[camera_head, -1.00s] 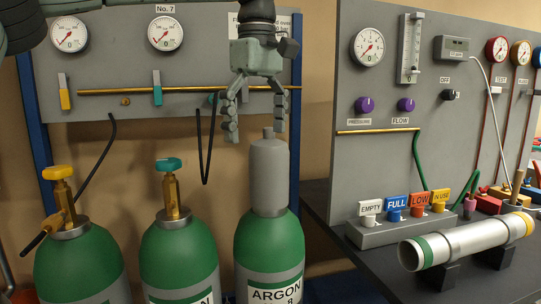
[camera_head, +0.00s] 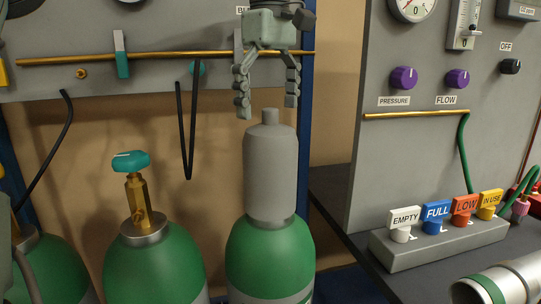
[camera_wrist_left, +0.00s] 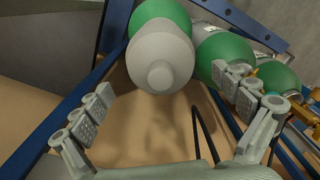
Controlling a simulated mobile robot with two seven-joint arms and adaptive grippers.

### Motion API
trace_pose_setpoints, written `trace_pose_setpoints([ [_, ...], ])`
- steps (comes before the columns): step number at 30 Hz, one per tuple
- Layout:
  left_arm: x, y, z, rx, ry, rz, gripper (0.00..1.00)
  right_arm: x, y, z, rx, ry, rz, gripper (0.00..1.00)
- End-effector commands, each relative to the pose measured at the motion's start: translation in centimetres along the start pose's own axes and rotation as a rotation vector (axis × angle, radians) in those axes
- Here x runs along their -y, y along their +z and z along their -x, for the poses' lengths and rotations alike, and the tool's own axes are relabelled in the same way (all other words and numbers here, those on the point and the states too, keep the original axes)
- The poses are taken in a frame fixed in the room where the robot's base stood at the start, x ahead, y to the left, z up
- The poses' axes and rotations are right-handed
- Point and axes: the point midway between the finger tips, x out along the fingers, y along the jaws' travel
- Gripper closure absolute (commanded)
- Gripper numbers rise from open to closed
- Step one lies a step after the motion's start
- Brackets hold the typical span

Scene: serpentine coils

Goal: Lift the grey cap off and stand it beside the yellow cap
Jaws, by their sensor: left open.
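The grey cap (camera_head: 270,170), a tall cylinder with a small knob on top, stands upright on the right-hand green gas cylinder (camera_head: 268,255). My left gripper (camera_head: 268,104) is open and empty, pointing down over it, its fingertips at about the height of the knob in the head view. In the left wrist view the cap (camera_wrist_left: 160,58) shows end-on between the spread fingers (camera_wrist_left: 167,88), beyond their tips, with no contact visible. I see no yellow cap in the current views. My right gripper is not in view.
A green cylinder (camera_head: 155,262) with a brass valve and teal handle stands left of the capped one. A brass pipe (camera_head: 160,58) runs along the panel behind the gripper. At right, a dark bench holds a tag block (camera_head: 440,243) and a grey tube (camera_head: 510,280).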

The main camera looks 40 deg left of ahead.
Motion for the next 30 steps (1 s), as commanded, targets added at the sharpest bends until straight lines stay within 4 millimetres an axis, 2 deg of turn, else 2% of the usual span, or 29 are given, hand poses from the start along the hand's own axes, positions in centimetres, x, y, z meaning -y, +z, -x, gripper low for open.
trace_pose_setpoints([
  [9,0.2,0.1,-4.5,0.001,-0.002,-0.001,0.02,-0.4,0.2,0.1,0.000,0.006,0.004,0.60],
  [13,0.2,0.1,-5.2,0.001,0.000,0.001,0.02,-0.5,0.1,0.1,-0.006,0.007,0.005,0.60],
  [19,0.2,0.1,-5.3,0.000,0.000,0.001,0.02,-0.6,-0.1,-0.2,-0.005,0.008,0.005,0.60],
  [30,0.2,0.1,-5.3,0.000,0.000,0.001,0.48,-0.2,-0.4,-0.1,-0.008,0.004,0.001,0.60],
])
